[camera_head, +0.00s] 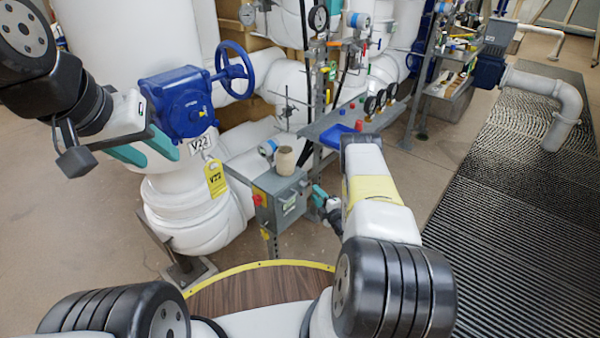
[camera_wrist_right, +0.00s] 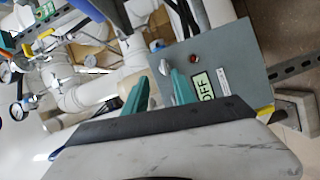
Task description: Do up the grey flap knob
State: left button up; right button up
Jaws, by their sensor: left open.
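The grey flap knob (camera_wrist_right: 163,67) sits on the front of a grey control box (camera_wrist_right: 240,55), beside a green OFF label (camera_wrist_right: 203,86) in the right wrist view. In the head view my right gripper (camera_head: 320,196) is beside the box's right side, partly hidden. My left gripper (camera_head: 146,146) is open and empty in front of the blue valve gearbox.
A red button (camera_wrist_right: 195,58) is near the knob. A beige cup (camera_head: 286,160) stands on the box. A blue valve (camera_head: 185,105) with a handwheel (camera_head: 235,70) and white pipes stand behind. A shelf with gauges (camera_head: 350,110) is beyond; grating floor (camera_head: 500,220) lies right.

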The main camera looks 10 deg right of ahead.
aim_at(305, 185)
jog(key=x, duration=0.4)
jog(key=f+x, duration=0.1)
jog(key=x, duration=0.2)
jog(key=shift+s+a, duration=0.1)
jog(key=shift+a, duration=0.2)
jog(key=shift+r, duration=0.1)
grip_shut()
